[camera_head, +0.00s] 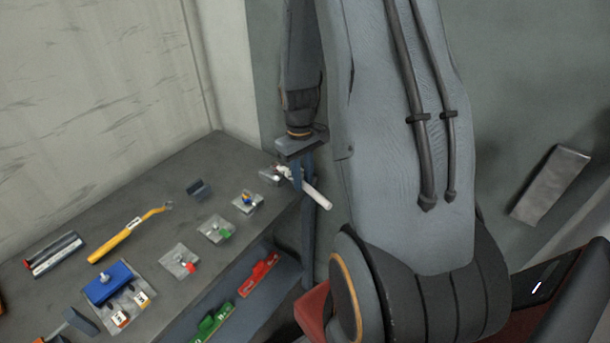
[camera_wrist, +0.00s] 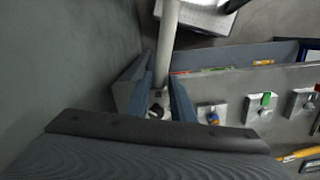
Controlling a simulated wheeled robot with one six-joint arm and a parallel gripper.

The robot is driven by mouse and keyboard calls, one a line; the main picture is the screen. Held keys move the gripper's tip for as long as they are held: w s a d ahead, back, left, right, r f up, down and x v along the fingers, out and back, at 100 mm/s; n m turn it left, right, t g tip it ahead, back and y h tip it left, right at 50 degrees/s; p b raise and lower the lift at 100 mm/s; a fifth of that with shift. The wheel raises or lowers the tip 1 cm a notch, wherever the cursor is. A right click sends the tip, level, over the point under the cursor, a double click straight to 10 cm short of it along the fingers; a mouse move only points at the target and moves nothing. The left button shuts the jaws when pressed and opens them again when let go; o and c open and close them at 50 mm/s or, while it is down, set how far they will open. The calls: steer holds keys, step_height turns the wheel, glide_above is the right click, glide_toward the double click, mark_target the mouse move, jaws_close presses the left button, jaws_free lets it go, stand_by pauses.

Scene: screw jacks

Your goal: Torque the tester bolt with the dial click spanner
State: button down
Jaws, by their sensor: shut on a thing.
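My gripper (camera_head: 297,172) is shut on a tool with a white cylindrical handle (camera_head: 317,194), at the far right end of the bench. The handle sticks out past the bench edge. In the wrist view the pale shaft (camera_wrist: 167,45) passes between the two fingers of my gripper (camera_wrist: 157,92). It looks like the click spanner, but its dial cannot be made out. Its head end meets or lies over a small grey fixture (camera_head: 269,175) at the bench corner. The fingers partly hide this place, so I cannot tell whether the head sits on a bolt.
On the bench (camera_head: 235,155) are a yellow-handled tool (camera_head: 130,237), a blue block (camera_head: 108,283) and plates with red (camera_head: 188,265), green (camera_head: 222,232) and blue (camera_head: 247,200) parts. A lower shelf holds a red item (camera_head: 258,275) and a green item (camera_head: 212,323). A wall stands behind.

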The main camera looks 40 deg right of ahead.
steer(key=shift+f, duration=0.6)
stand_by(0.3)
steer(key=shift+w+a+m+p, duration=0.1)
steer(key=shift+w+a+m, duration=0.2)
steer(key=shift+a+m, duration=0.95)
steer(key=shift+w+a+m+p, duration=0.15)
steer(key=shift+w+a+m, duration=0.15)
steer(key=shift+a+m, duration=0.95)
steer(key=shift+w+a+m+p, duration=0.1)
steer(key=shift+w+a+m, duration=0.2)
steer(key=shift+a+m, duration=0.95)
steer(key=shift+w+a+m, duration=0.4)
steer(key=shift+a+m, duration=0.05)
steer(key=shift+a, duration=0.25)
steer(key=shift+w+a+m, duration=0.4)
steer(key=shift+a, duration=0.3)
steer(key=shift+s+d+n+p, duration=0.5)
steer(key=shift+s+d+n, duration=0.05)
steer(key=shift+d+n, duration=0.25)
steer(key=shift+r+p, duration=0.2)
steer(key=shift+p, duration=0.1)
